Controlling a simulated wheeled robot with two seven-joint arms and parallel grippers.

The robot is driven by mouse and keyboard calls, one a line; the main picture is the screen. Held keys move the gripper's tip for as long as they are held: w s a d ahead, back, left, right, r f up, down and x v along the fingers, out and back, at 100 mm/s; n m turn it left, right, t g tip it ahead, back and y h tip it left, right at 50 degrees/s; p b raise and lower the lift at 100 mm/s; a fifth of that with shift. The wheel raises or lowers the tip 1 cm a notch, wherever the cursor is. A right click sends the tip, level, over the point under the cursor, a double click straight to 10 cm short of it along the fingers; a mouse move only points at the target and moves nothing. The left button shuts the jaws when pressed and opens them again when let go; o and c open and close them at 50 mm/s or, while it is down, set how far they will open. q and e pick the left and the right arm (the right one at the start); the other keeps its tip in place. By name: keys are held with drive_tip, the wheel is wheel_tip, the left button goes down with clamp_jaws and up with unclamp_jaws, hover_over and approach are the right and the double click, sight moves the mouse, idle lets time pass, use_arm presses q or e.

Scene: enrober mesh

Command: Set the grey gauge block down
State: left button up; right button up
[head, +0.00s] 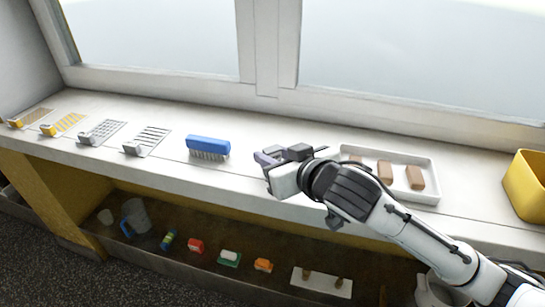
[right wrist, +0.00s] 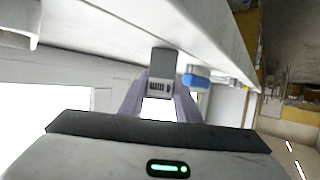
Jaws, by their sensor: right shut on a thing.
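The grey gauge block (right wrist: 163,66) is a small dark grey block with a row of slots on its near face, seen in the right wrist view. My right gripper (right wrist: 160,92) is shut on it, with a purple-grey finger on either side. In the head view the right gripper (head: 265,158) is over the white sill (head: 240,181), between the blue brush and the white tray. The block is hard to make out there. I cannot tell whether it touches the sill. My left gripper is not in view.
A blue brush (head: 208,144) lies left of the gripper, with several mesh plates (head: 101,131) farther left. A white tray (head: 432,173) with brown pieces is to the right, then a yellow bin (head: 525,185). A lower shelf (head: 180,262) holds small items.

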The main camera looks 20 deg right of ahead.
drive_tip(key=shift+f, duration=0.15)
drive_tip(key=o, duration=1.1)
drive_tip(key=shift+c, duration=0.2)
